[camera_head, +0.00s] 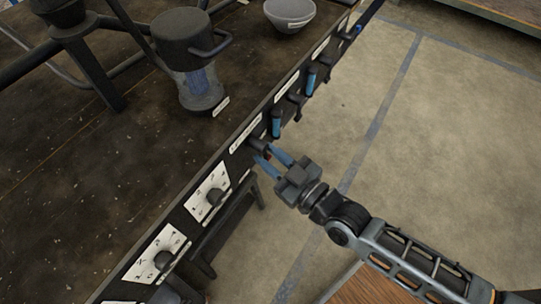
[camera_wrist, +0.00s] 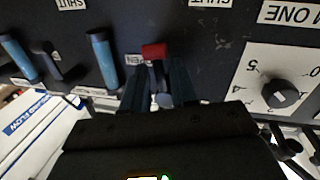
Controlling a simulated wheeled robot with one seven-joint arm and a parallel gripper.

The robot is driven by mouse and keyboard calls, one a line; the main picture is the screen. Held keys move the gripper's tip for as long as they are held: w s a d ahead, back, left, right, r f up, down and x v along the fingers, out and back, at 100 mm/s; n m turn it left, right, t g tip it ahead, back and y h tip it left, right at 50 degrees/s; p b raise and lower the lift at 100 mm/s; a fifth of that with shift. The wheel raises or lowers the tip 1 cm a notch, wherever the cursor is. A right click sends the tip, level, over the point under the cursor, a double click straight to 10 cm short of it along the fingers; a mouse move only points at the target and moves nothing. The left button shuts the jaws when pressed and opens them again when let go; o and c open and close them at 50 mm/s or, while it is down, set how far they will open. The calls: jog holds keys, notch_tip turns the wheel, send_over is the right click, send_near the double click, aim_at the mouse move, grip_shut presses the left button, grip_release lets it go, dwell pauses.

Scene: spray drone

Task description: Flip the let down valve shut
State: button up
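A row of valves runs along the table's front panel (camera_head: 236,150). A valve with a red-tipped handle (camera_wrist: 154,51) sits between my fingers in the wrist view, and its dark stem runs down between them. A partly hidden label ending in "EN" (camera_wrist: 135,60) is beside it. I cannot read a name marking it as the let down valve. My gripper (camera_head: 264,153) is at this valve, its two blue-tinted fingers apart around the handle. My gripper also shows in the wrist view (camera_wrist: 160,82). Whether the fingers touch the handle is unclear.
Blue-handled valves (camera_head: 276,123) (camera_wrist: 103,60) stand close along the panel. Numbered dials (camera_head: 214,197) (camera_wrist: 281,94) are on the other side. A lidded clear jar (camera_head: 201,90) and a grey bowl (camera_head: 290,12) are on the tabletop. Open floor lies to the right.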

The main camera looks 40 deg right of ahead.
grip_shut()
jog(key=shift+s+a+r+m+p, duration=0.1)
jog(key=shift+a+r+m+p, duration=0.1)
jog(key=shift+m+p, duration=0.5)
jog(key=shift+a+f+m, duration=0.1)
jog(key=shift+f+m, duration=0.1)
jog(key=shift+m, duration=0.1)
jog(key=shift+o, duration=1.1)
grip_release()
jog(key=s+p, duration=0.1)
jog(key=s, duration=0.6)
jog(key=shift+s+d, duration=0.4)
jog(key=shift+d, duration=0.05)
jog(key=shift+r, duration=0.1)
